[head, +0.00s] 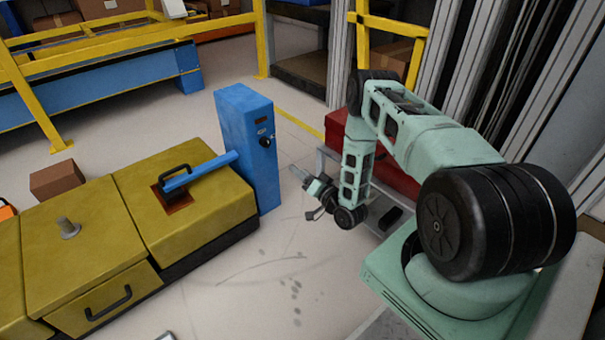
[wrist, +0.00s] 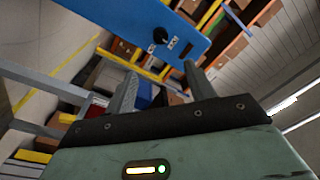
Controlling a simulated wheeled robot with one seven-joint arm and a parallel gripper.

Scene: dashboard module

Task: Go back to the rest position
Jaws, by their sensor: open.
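My gripper (head: 302,176) is at the end of my pale green arm, in the middle of the head view, raised above the floor. It points left toward the blue post, with a gap between them. In the wrist view my gripper (wrist: 158,82) is open, its two fingers apart with nothing between them. The blue post (head: 248,150) carries a black knob (head: 265,141). The knob also shows in the wrist view (wrist: 160,36), beyond the fingertips.
The yellow dashboard module (head: 85,235) is at the left, with a blue lever (head: 200,172), a grey knob (head: 68,228) and a drawer handle (head: 108,303). A red box (head: 395,178) stands behind my arm. Floor (head: 265,285) in front is clear.

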